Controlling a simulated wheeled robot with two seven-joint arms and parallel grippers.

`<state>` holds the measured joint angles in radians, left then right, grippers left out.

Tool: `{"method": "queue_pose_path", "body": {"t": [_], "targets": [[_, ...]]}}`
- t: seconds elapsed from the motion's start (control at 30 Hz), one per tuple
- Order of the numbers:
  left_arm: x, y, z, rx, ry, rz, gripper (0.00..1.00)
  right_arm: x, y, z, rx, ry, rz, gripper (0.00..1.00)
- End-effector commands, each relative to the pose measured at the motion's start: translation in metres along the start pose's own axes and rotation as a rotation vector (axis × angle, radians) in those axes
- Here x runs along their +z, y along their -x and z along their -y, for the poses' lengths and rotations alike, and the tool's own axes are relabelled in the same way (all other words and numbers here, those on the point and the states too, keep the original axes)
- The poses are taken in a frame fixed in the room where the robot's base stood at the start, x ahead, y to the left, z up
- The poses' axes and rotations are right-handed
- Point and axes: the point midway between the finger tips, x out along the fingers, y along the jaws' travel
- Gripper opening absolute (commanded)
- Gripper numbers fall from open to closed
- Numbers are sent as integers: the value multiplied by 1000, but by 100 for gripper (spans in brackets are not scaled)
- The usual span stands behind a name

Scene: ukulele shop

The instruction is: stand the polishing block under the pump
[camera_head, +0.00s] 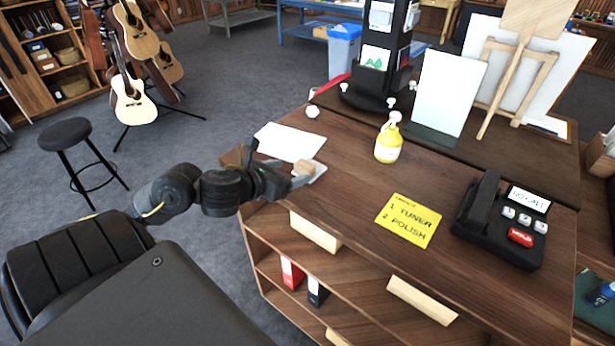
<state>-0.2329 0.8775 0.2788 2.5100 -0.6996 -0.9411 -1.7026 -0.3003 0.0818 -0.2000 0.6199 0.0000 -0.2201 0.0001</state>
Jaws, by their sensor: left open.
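A small tan block (304,167), which looks like the polishing block, is at the left end of the wooden counter, by a white sheet or cloth. My left gripper (297,181) reaches in from the left, with its open fingers right at the block. I cannot tell whether they touch it, and the gripper hides part of it. The pump (388,144) is a yellow bottle with a white top. It stands upright on the counter, to the right of the block and farther back, with clear wood between them. My right gripper is out of view.
A yellow note (408,220) lies in front of the pump. A black phone-like device (503,222) stands at the right. Behind the pump are a black display stand (379,62) and a white panel (447,92). Small white knobs (312,112) are at the back left.

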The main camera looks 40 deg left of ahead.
Motion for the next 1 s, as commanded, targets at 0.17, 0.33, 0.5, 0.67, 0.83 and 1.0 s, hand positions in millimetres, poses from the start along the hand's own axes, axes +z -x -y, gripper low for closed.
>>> {"method": "queue_pose_path", "body": {"t": [0.17, 0.33, 0.5, 0.67, 0.83, 1.0], "targets": [[0, -2, 0, 1, 2, 0, 71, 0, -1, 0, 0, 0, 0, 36], [-1, -19, 3, 0, 5, 1, 71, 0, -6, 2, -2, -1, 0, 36], [0, -41, 5, 1, 8, 0, 71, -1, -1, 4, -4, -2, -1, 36], [-1, -52, 5, 0, 2, -1, 71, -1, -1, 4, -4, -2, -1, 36], [-1, -52, 5, 0, 0, -1, 71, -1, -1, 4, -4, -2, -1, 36], [-1, -52, 5, 0, 0, -1, 55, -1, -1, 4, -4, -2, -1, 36]]}}
